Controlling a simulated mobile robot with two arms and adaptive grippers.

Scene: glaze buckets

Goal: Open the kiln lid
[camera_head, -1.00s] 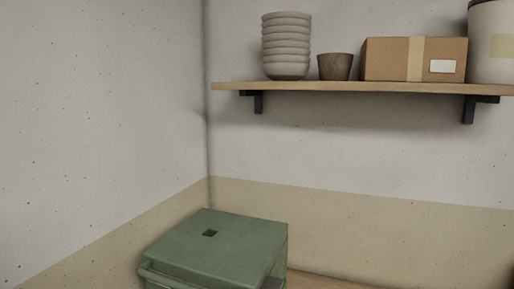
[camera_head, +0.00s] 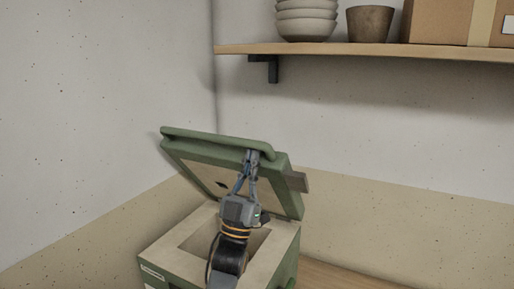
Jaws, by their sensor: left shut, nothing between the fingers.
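The green kiln (camera_head: 156,256) stands in the corner, in the lower middle of the head view. Its lid (camera_head: 286,186) is tilted up and back, with the pale inner lining facing me. The kiln's pale rim and part of its square chamber show below the lid. My left gripper (camera_head: 251,158) is at the lid's raised front edge, near the right end of the green handle bar (camera_head: 212,139). Its fingers are shut with nothing between them. Whether they touch the lid or bar is unclear. My left arm hides part of the chamber. My right gripper is not in view.
A wooden shelf (camera_head: 365,51) on the back wall holds stacked bowls (camera_head: 306,22), a brown pot (camera_head: 370,23) and a cardboard box (camera_head: 440,20), above and right of the lid. Bare wooden surface (camera_head: 335,275) lies right of the kiln.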

